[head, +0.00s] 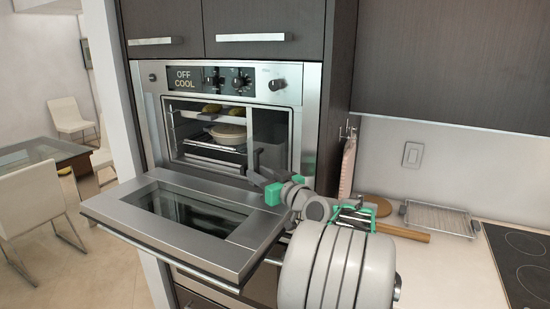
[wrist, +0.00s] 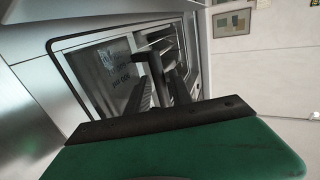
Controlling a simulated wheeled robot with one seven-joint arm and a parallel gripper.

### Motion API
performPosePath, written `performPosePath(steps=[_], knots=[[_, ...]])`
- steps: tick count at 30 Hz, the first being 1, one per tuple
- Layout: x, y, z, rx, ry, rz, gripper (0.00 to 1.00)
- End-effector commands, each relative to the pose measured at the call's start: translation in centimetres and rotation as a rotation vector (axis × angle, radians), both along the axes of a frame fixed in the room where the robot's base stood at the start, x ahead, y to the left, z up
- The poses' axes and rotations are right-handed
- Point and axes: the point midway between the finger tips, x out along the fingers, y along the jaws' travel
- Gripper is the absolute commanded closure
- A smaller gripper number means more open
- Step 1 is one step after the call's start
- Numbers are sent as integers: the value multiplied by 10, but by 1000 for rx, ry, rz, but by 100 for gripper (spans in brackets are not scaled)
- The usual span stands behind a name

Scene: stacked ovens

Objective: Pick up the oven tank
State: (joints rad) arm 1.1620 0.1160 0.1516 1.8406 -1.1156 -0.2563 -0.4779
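The oven (head: 228,70) has its door (head: 185,225) folded down, and its panel reads "OFF COOL". Inside, a light round dish (head: 228,134) sits on a wire rack (head: 215,150); several small brownish items (head: 212,108) sit above it. Nothing in view is plainly a tank. My gripper (head: 255,168) is in front of the right part of the oven opening, above the lowered door. In the wrist view its dark fingers (wrist: 162,75) point toward the glass and metal frame. I see nothing held, but the finger gap is unclear.
The lowered door juts into the room. Right of the oven, the counter (head: 440,265) holds a wire rack (head: 438,217), a rolling pin (head: 402,233) and a cooktop (head: 525,265). Dark cabinets (head: 455,60) hang above. White chairs (head: 35,205) and a table (head: 40,155) stand at left.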

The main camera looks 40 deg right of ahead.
Motion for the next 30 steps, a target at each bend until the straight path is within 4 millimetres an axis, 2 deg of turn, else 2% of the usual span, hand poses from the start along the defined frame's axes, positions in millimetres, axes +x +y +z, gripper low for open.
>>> performPosePath(steps=[2,12,30], knots=[[-1,-1,0,0,0,-1,73],[-1,-1,0,0,0,-1,100],[-1,0,0,0,0,0,100]])
